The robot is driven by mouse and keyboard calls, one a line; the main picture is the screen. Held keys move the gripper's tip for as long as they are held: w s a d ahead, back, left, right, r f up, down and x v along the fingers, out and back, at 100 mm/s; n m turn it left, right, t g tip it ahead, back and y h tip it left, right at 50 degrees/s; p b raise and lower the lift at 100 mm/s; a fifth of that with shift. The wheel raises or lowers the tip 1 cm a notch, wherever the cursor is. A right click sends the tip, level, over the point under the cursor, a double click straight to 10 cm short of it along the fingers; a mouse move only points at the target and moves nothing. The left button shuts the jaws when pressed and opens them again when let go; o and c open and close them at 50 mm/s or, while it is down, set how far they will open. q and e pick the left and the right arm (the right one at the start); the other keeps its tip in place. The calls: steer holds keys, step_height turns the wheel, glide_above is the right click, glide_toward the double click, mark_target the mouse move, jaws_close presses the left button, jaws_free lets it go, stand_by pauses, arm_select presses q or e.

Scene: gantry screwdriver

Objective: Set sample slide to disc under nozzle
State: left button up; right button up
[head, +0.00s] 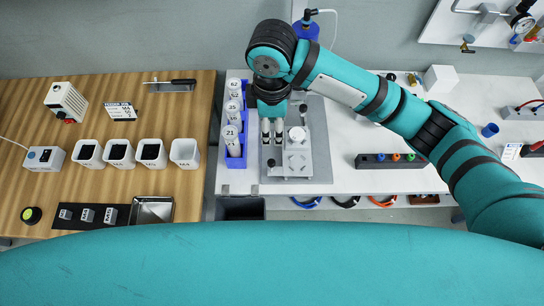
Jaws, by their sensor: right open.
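My right gripper (272,140) points down over the left part of a grey base plate (321,150) on the white bench, with its two pale fingers apart. Just right of it stands a light grey fixture (297,164) with a small round white disc-like top (297,134). I cannot tell whether the fingers touch anything. No sample slide can be made out for sure, and a nozzle is not clearly visible; the gripper and wrist cover part of the plate. My left gripper is not in view.
A blue rack (236,162) of labelled white tubes stands close left of the gripper. A blue container with a tube (306,28) stands behind. A dark strip with coloured knobs (391,160) lies right. The wooden table (190,100) at left holds several white cups.

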mark_target(272, 161)
step_height(272, 161, down, 16)
steer(key=shift+r+p, duration=0.2)
steer(key=shift+p, duration=0.75)
steer(key=shift+f, duration=0.8)
steer(key=shift+c, duration=0.3)
jaws_close()
steer(key=shift+w, duration=0.1)
